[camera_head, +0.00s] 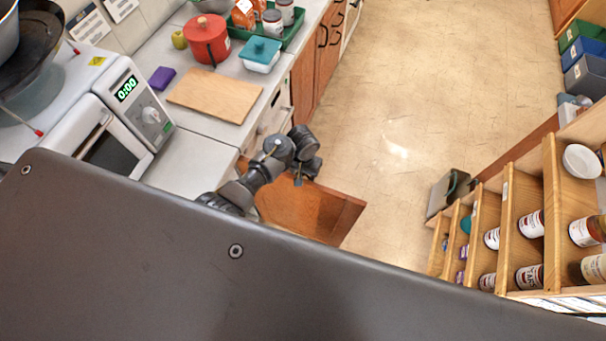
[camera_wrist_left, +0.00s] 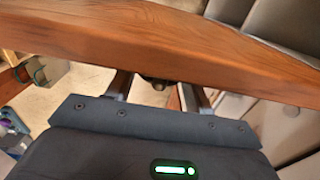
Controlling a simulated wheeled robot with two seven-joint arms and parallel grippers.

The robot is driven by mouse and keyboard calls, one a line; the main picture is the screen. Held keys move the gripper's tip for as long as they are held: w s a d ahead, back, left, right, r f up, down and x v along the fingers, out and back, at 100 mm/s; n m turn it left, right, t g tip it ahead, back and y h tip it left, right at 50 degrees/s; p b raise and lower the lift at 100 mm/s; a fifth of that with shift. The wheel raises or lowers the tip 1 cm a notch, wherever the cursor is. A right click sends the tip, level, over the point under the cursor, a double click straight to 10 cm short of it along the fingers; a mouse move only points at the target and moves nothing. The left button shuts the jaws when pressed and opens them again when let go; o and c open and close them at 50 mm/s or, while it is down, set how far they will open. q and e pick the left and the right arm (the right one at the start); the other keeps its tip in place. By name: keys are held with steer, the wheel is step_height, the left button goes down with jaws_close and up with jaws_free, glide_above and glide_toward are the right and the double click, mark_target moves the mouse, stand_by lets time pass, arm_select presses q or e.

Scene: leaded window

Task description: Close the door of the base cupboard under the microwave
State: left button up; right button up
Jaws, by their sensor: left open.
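The base cupboard door (camera_head: 312,212) is a brown wooden panel, standing open out over the floor below the counter by the microwave (camera_head: 130,105). My left arm reaches over the counter edge to the door's upper side in the head view. In the left wrist view, the door (camera_wrist_left: 150,40) crosses the picture as a wide wooden band, just ahead of my left gripper (camera_wrist_left: 160,92). The two fingers are apart with nothing seen between them; their tips are partly hidden by the door. I cannot tell whether they touch it. My right gripper is not in view.
A cutting board (camera_head: 214,95), a red pot (camera_head: 207,40) and a teal-lidded box (camera_head: 261,55) are on the counter. A wooden shelf rack (camera_head: 508,220) with cans stands at the right. The floor (camera_head: 420,90) between is clear.

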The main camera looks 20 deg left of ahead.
arm_select(q)
steer(key=shift+f, duration=0.95)
jaws_close()
